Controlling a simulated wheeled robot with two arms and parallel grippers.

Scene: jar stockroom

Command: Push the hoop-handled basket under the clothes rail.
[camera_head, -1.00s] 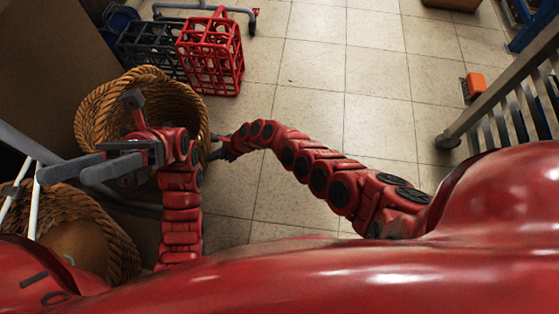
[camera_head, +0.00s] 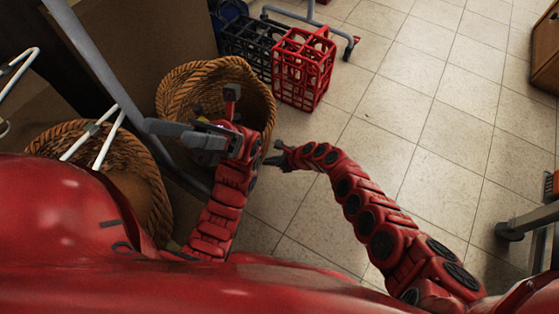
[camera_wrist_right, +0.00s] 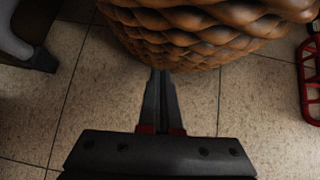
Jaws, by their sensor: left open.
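A round brown wicker basket (camera_head: 180,98) stands on the floor around my grippers; no hoop handle is clear on it. Its woven side fills the top of the right wrist view (camera_wrist_right: 205,30). My left gripper (camera_head: 190,130) is open over its near rim, and parts of it overlap the opening. My right gripper (camera_head: 272,153) is low at the basket's right side. In the wrist view its fingers (camera_wrist_right: 162,78) are together, with tips at the basket's lower side; contact is unclear. A grey pole (camera_head: 97,60), probably of the clothes rail, runs down at left. A grey wheeled foot (camera_head: 310,22) is at top.
A second wicker basket (camera_head: 150,190) is at lower left, partly behind white hangers (camera_head: 105,140). A red bottle crate (camera_head: 300,75) and a dark crate (camera_head: 255,45) stand just beyond the first basket. Tiled floor is clear right of them. A wooden cabinet (camera_head: 545,50) is far right.

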